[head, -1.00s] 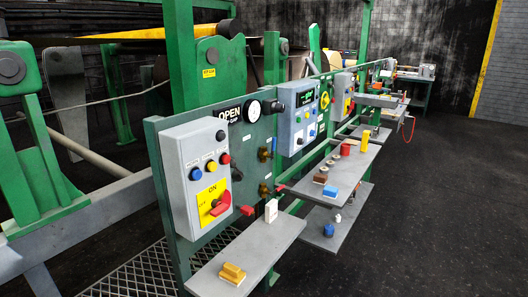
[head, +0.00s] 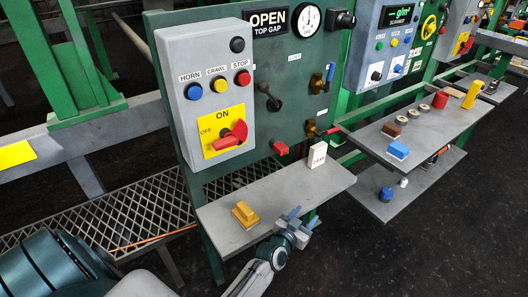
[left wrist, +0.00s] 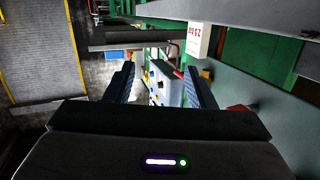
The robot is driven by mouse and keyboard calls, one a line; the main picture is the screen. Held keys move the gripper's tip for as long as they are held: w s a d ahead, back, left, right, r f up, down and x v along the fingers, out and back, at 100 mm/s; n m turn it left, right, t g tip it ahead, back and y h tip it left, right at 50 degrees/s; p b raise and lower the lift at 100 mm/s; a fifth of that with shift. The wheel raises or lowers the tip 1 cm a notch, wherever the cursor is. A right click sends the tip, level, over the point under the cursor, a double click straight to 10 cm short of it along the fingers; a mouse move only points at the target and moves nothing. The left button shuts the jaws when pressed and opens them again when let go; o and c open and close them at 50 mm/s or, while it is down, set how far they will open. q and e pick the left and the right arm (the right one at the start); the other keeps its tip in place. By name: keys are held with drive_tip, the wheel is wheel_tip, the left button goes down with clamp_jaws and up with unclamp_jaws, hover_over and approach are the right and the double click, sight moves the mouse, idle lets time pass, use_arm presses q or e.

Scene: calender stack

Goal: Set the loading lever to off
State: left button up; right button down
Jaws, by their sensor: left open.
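A dark lever with a black knob (head: 269,101) sits on the green panel (head: 299,86), right of the grey switch box. It is likely the loading lever, but no label on it is readable. My left gripper (head: 293,224) is open and empty, at the front edge of the near grey shelf, below and in front of the lever. In the left wrist view its two dark fingers (left wrist: 160,88) stand wide apart with nothing between them. My right gripper is not in view.
The switch box (head: 207,98) carries a red rotary switch (head: 226,140) and several buttons. A yellow block (head: 245,214) and a white block (head: 317,154) sit on the near shelf (head: 281,194).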

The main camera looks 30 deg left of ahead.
use_arm(q)
drive_tip(key=w+r+n+t+y, duration=0.25)
drive_tip(key=w+r, duration=0.25)
drive_tip(key=r, duration=0.5)
drive_tip(key=n+g+y+b, duration=0.3)
drive_tip(key=n+g+y, duration=1.3)
drive_tip(key=n, duration=0.6)
approach(267, 88)
drive_tip(key=a, duration=0.3)
drive_tip(key=w+a+p, duration=0.1)
drive_tip(key=a, duration=0.1)
drive_tip(key=shift+a+r, duration=0.15)
drive_tip(key=shift+a, duration=0.1)
drive_tip(key=a, duration=0.2)
drive_tip(key=a+p, duration=0.1)
drive_tip(key=w+a, duration=0.1)
drive_tip(key=a, duration=0.1)
drive_tip(key=shift+a, duration=0.4)
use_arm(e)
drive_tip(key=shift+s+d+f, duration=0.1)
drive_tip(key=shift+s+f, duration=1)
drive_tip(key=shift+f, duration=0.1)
use_arm(q)
drive_tip(key=shift+c, duration=0.2)
clamp_jaws()
